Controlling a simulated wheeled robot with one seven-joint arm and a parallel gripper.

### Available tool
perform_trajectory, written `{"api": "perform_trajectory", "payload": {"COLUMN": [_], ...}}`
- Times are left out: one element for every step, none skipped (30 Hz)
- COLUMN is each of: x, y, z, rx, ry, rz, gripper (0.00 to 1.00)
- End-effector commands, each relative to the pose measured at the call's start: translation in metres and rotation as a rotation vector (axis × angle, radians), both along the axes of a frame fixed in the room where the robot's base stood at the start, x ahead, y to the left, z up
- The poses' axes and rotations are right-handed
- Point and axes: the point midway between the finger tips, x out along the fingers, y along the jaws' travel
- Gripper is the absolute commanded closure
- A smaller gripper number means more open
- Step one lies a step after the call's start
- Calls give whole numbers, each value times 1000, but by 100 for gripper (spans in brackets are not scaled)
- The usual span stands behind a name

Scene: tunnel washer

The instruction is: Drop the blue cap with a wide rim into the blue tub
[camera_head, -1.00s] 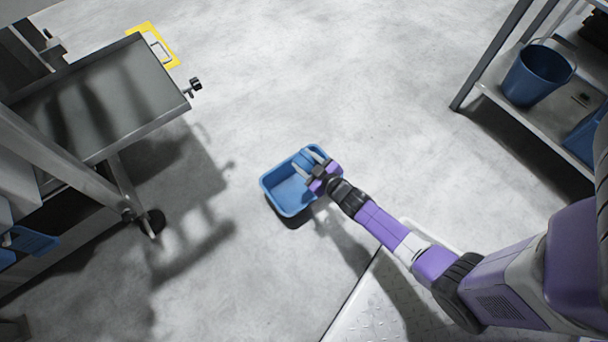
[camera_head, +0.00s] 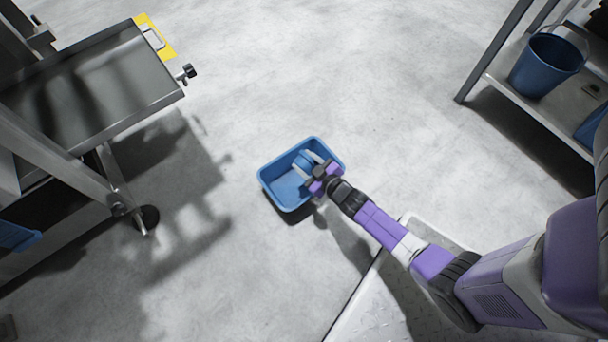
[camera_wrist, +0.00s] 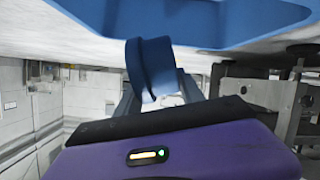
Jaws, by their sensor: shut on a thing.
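The blue tub (camera_head: 284,199) stands on the floor near the middle of the head view. My gripper (camera_head: 306,164) is over the tub's right part. It is shut on the blue cap (camera_head: 303,161), which shows between the fingers. In the wrist view the cap (camera_wrist: 152,68) hangs between the two grey fingers, with the tub (camera_wrist: 215,22) close by, filling the top of the picture. The cap overlaps the tub in both views, and I cannot tell whether they touch.
A grey steel table (camera_head: 85,85) on a wheeled frame stands at the left. At the right a metal shelf (camera_head: 540,108) holds a blue bucket (camera_head: 545,66). The concrete floor around the tub is clear. A pale tread plate (camera_head: 375,305) lies at the bottom.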

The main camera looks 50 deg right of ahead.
Motion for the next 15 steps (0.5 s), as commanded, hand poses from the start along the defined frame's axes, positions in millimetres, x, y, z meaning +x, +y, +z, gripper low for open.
{"api": "perform_trajectory", "payload": {"x": [1,1,1,1,1,0,0,0,0,0,0,0,-1,-2,-3], "y": [0,0,0,0,0,0,0,0,0,0,0,0,0,0,0], "z": [1,1,1,1,1,1,1,1,1,1,0,0,0,1,2], "rx": [0,0,0,0,0,0,0,0,0,0,0,0,0,0,0], "ry": [-2,-2,-2,-2,-2,-2,-1,-1,-1,-1,-1,1,1,1,1], "rz": [1,1,1,1,1,1,0,0,0,0,0,0,0,0,0], "gripper": [49,43,35,29,29,29,29,29,29,29,29,29,29,29,29]}}
